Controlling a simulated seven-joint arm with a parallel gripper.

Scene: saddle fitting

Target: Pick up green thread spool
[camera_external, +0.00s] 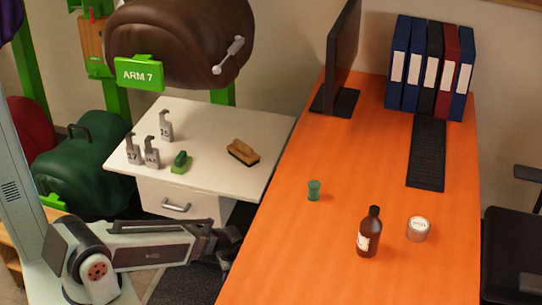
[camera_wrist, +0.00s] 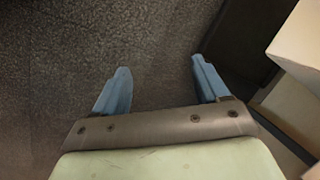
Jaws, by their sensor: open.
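The green thread spool (camera_external: 314,190) stands upright on the orange desk (camera_external: 290,250), left of a brown bottle. My gripper (camera_external: 229,248) is low beside the desk's left edge, apart from the spool and to its lower left in the external view. In the wrist view my gripper (camera_wrist: 160,84) shows two blue fingers spread apart with nothing between them, over dark grey floor. The spool is not in the wrist view.
The brown bottle (camera_external: 370,232) and a white-lidded jar (camera_external: 418,229) stand right of the spool. A keyboard (camera_external: 427,152), binders (camera_external: 430,68) and monitor (camera_external: 341,60) are further back.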

